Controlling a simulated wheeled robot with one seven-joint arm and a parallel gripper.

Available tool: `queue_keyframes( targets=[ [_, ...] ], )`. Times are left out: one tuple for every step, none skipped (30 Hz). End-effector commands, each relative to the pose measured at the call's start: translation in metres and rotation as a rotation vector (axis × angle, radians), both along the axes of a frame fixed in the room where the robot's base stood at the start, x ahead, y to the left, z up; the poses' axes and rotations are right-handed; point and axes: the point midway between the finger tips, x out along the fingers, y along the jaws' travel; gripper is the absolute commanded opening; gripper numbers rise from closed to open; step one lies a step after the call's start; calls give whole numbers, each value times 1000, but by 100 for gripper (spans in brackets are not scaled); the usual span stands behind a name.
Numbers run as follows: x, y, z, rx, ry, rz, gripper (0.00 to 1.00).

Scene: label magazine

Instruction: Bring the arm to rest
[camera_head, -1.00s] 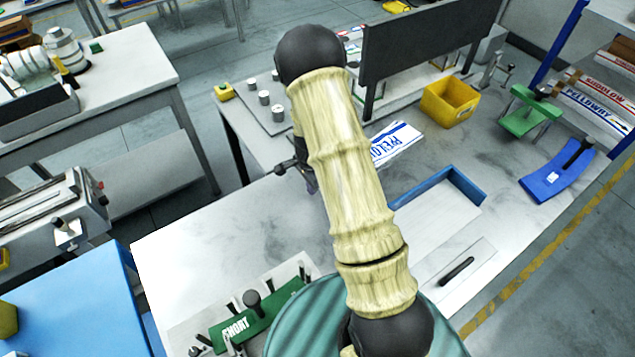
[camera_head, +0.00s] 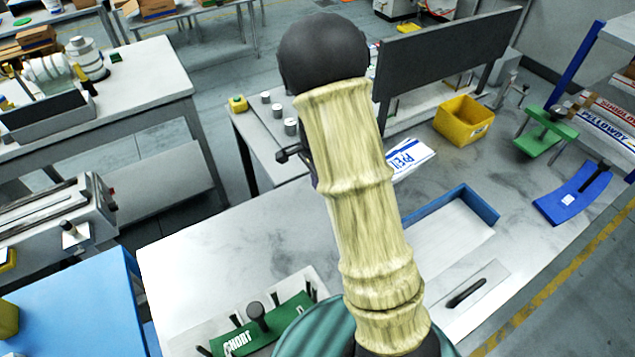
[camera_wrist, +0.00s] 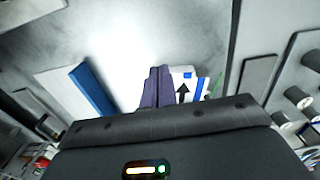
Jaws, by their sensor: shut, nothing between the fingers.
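My arm stretches up from the bottom of the head view, over the grey worktable (camera_head: 230,235). My gripper shows in the wrist view (camera_wrist: 155,88), its two dark fingers together with nothing between them. In the head view the fingers are mostly hidden behind my arm. A white packet with blue lettering (camera_head: 410,158) lies on the table just right of my arm, and in the wrist view a white and blue printed piece (camera_wrist: 187,85) shows beside and behind the fingertips.
A blue-edged tray (camera_head: 478,205), a yellow bin (camera_head: 463,120), a green stand (camera_head: 545,133) and a blue curved plate (camera_head: 572,195) are on the table. A dark upright panel (camera_head: 450,45) stands behind.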

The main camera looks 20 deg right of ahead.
Motion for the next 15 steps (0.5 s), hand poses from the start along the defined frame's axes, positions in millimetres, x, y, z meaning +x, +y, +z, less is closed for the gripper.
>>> queue_keyframes(
  targets=[
    [0,-1,0,0,0,-1,0],
    [0,-1,0,0,0,-2,0],
    [0,-1,0,0,0,-3,0],
    [0,-2,0,0,0,-3,0],
    [0,-2,0,0,0,-3,0],
    [0,-2,0,0,0,-3,0],
    [0,-2,0,0,0,-2,0],
    [0,-1,0,0,-1,0,0],
    [-1,-1,1,0,-2,7,0],
    [-2,-1,3,1,-4,16,0],
    [-4,-1,5,3,-7,29,0],
    [-7,0,8,4,-10,56,0],
    [-10,1,11,6,-15,80,0],
    [-14,2,15,6,-21,111,0],
    [-19,2,21,8,-30,158,0]
  ],
)
